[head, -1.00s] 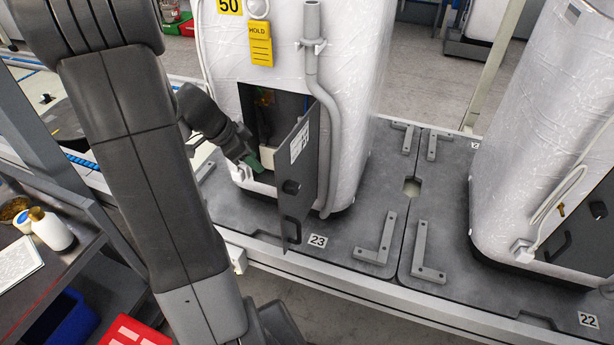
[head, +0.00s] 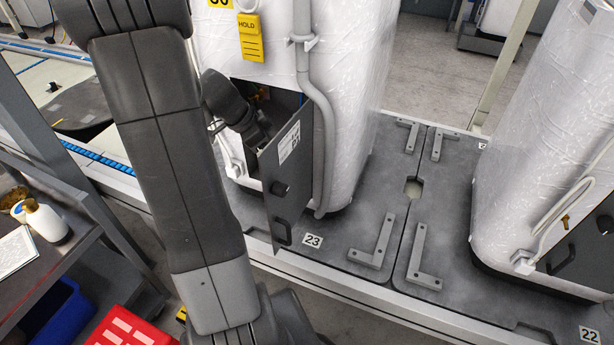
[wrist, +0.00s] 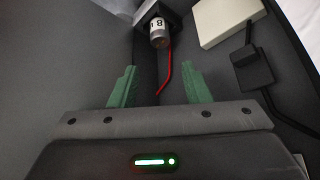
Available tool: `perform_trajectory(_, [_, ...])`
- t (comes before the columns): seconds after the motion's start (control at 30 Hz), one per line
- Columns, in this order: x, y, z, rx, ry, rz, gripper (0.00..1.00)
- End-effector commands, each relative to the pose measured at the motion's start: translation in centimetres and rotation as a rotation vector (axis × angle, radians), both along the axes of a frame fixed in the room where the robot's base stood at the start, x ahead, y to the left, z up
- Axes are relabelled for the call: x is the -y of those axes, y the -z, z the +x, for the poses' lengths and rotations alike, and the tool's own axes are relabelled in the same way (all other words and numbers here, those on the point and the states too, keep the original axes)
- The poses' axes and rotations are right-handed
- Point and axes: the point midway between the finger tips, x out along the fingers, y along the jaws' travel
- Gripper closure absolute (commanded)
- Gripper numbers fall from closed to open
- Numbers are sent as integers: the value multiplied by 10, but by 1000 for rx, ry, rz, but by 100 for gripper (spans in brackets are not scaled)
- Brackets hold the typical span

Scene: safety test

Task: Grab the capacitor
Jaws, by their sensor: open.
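The capacitor (wrist: 159,38) looks like a small silver-grey cylinder with a dark marking. In the wrist view it sits in a dark holder (wrist: 152,12) at the top, with a red wire (wrist: 166,72) beside it. My gripper (wrist: 157,82) is open, its two green fingers apart with nothing between them. The capacitor lies beyond the fingertips, roughly in line with the gap. In the head view my wrist is inside the opening of the white wrapped unit, behind the open dark door (head: 284,180). The fingers and the capacitor are hidden there.
In the wrist view a pale box (wrist: 228,18) and a black part (wrist: 252,68) are at the right, and dark compartment walls are close. In the head view a grey pipe (head: 324,130) runs right of the door. A yellow HOLD tag (head: 250,38) hangs above.

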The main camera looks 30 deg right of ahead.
Motion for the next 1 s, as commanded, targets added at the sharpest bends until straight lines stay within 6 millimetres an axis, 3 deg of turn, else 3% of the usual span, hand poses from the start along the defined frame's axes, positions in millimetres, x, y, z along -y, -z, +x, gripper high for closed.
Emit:
perform_trajectory(0.4, [32, 57, -4, -5, 2, 0, 57])
perform_trajectory(0.73, [45, 80, -4, -3, 2, 0, 57])
perform_trajectory(1.0, [64, 113, -6, -3, 2, 0, 57])
